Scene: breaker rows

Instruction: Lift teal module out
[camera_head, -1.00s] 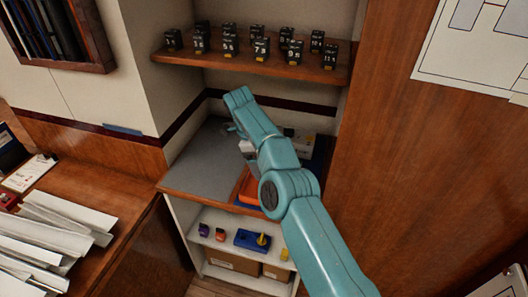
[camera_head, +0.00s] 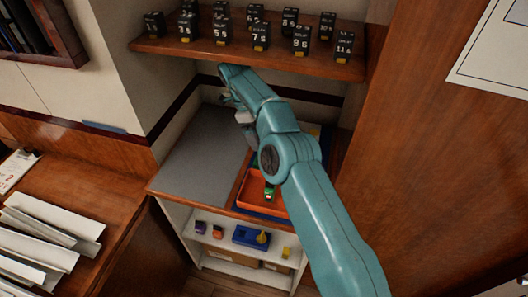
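No teal module can be clearly made out. A small green piece with some red (camera_head: 269,192) lies in the orange tray (camera_head: 262,206), partly beside my teal arm. My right arm comes in from the lower right and crosses the view. Its gripper (camera_head: 240,116) is above the counter, below the upper shelf, and apart from the tray. The fingers are small and partly hidden by the wrist, so I cannot tell whether they are open or hold anything. My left gripper is not in view.
Several black numbered blocks (camera_head: 260,36) stand on the upper wooden shelf (camera_head: 190,50). A grey mat (camera_head: 200,160) lies clear on the counter. The lower shelf holds a purple piece (camera_head: 200,227), an orange piece (camera_head: 218,231) and a blue tray (camera_head: 246,240). Papers (camera_head: 40,240) cover the left desk.

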